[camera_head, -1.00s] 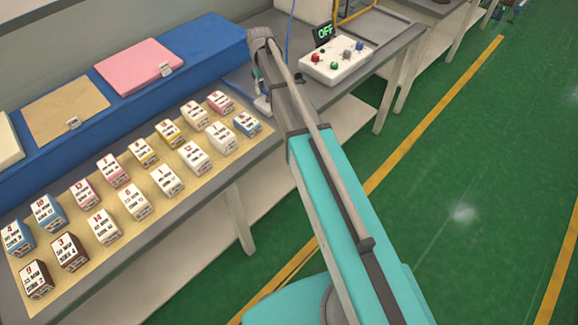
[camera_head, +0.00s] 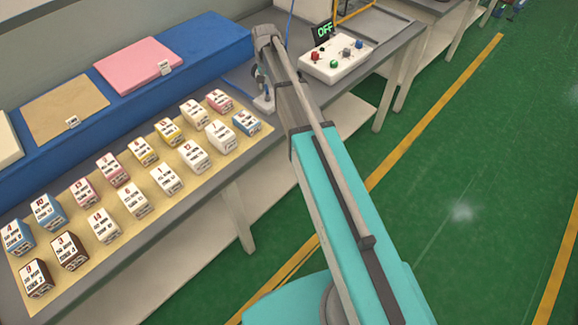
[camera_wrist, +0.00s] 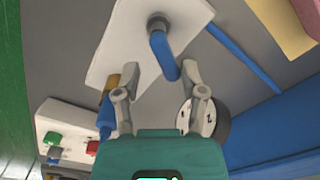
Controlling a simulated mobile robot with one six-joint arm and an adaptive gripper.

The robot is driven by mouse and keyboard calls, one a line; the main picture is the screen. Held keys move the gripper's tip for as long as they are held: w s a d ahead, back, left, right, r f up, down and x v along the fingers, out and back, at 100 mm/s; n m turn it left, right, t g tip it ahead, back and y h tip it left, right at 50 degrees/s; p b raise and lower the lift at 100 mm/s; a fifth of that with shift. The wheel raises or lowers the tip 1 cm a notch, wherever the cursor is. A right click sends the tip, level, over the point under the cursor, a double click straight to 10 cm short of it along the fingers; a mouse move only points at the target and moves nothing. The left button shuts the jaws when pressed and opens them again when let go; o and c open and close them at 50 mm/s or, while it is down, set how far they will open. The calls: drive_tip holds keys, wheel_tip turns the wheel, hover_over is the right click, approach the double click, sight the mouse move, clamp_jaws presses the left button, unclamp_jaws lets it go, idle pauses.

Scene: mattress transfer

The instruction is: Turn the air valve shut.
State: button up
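The air valve's blue lever (camera_wrist: 162,52) shows in the wrist view, mounted on a grey stem on a white plate (camera_wrist: 120,45). The lever slants down toward my gripper. My gripper (camera_wrist: 160,72) is open, with its two grey fingers apart. The lever's lower end lies between the fingertips, closer to the right finger; I cannot tell whether they touch. In the head view my arm hides most of the valve and the gripper.
A round gauge (camera_wrist: 207,120) sits beside the right finger. An orange fitting (camera_wrist: 127,78) with a blue hose (camera_wrist: 105,117) is behind the left finger. A control box (camera_head: 337,62) with coloured knobs stands near a green OFF display (camera_head: 323,31). Several labelled blocks lie on a tan mat (camera_head: 150,222).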

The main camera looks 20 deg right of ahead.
drive_tip(key=m, duration=0.4)
drive_tip(key=shift+s+d, duration=0.25)
drive_tip(key=shift+d, duration=0.15)
drive_tip(key=m, duration=0.3)
drive_tip(key=shift+s+d+m, duration=0.3)
drive_tip(key=shift+s+m, duration=0.05)
drive_tip(key=shift+m, duration=0.05)
wheel_tip(320, 180, up, 14)
drive_tip(key=p, duration=1.4)
drive_tip(key=s+f+n+b, duration=0.3)
drive_tip(key=s+n, duration=0.4)
drive_tip(key=s, duration=0.8)
drive_tip(key=s+f+n+b, duration=0.2)
drive_tip(key=s+f+b, duration=0.3)
drive_tip(key=f+b, duration=0.7)
drive_tip(key=s+a+f+n+b, duration=0.1)
drive_tip(key=s+f+n+b, duration=0.2)
drive_tip(key=f+b, duration=1)
drive_tip(key=shift+s+a+f, duration=0.15)
drive_tip(key=shift+s+f, duration=0.05)
drive_tip(key=shift+s, duration=0.95)
drive_tip(key=shift+r, duration=0.15)
